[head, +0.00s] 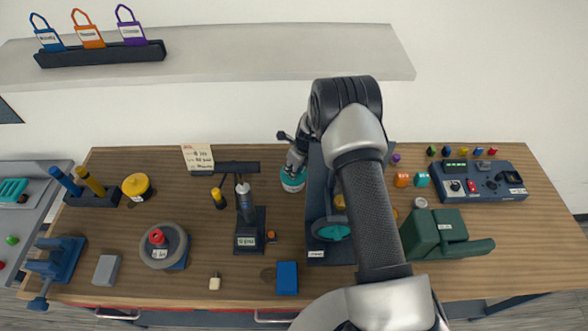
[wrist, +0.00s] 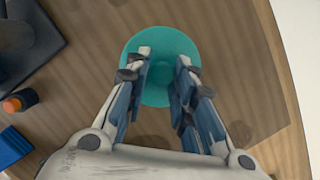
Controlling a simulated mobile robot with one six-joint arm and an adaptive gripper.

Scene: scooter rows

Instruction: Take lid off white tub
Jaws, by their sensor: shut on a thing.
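The white tub (head: 292,187) stands on the wooden bench, left of the dark stand, and shows white and teal below my gripper. Its round teal lid (wrist: 155,96) fills the middle of the wrist view. My gripper (head: 294,165) comes down from above, and in the wrist view its two fingers (wrist: 164,60) are on either side of the lid's raised centre knob, shut on it. The lid covers the tub's body in the wrist view. I cannot tell whether there is a gap between lid and tub.
A dark stand (head: 316,246) holding a teal disc is just right of the tub. A dark post fixture (head: 248,215) stands to the left. A blue block (head: 287,278) lies near the front edge. A green device (head: 424,240) is farther right. Bare bench lies left of the tub.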

